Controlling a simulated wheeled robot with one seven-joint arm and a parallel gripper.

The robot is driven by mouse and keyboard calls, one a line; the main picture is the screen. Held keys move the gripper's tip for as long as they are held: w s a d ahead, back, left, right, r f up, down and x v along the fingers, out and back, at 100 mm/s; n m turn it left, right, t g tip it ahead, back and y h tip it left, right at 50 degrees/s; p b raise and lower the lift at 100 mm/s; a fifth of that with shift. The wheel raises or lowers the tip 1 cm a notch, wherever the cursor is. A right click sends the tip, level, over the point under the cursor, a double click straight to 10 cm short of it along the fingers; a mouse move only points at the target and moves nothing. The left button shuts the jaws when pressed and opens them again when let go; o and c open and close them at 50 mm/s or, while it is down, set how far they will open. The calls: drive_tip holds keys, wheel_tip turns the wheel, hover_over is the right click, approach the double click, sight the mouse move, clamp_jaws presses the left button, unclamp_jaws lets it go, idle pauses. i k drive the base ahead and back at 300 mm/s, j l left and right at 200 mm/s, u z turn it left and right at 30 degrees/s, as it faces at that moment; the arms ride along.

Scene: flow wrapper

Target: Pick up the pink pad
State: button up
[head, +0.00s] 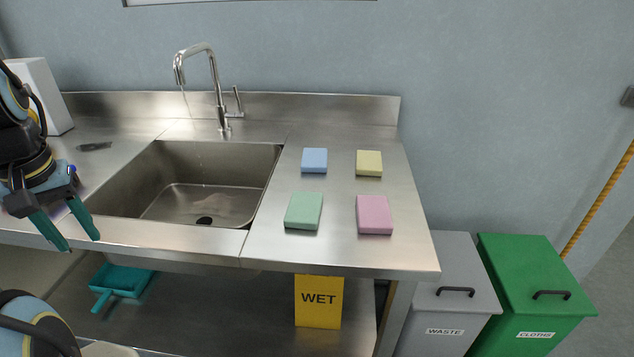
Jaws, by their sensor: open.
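The pink pad (375,214) is a flat rectangular block on the steel counter (270,247), right of the sink and near the front right. A green pad (304,210) lies to its left, a yellow pad (369,163) behind it, and a blue pad (314,160) behind left. None of the pads touch. My gripper (83,243) is at the far left, in front of the sink's left side, with its teal fingers pointing down and spread apart. It is open and empty, well away from the pink pad.
The sink (200,195) with a tall tap (215,90) lies between my gripper and the pads. A yellow WET sign (318,302) and a teal dustpan (122,280) are on the lower shelf. A grey WASTE bin (455,290) and green CLOTHS bin (535,285) stand right.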

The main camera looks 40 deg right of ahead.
sight(374, 216)
drive_tip(key=l+u, duration=0.15)
drive_tip(key=u, duration=0.15)
drive_tip(key=k+l+u, duration=0.1)
drive_tip(key=u, duration=0.25)
drive_tip(key=k+l+u, duration=0.25)
drive_tip(key=k+l, duration=0.15)
drive_tip(key=k+l+u, duration=0.25)
drive_tip(key=k, duration=0.4)
drive_tip(key=k+l, duration=0.25)
drive_tip(key=k, duration=0.2)
drive_tip(key=k+l, duration=0.25)
drive_tip(key=k, duration=0.2)
drive_tip(key=u, duration=0.05)
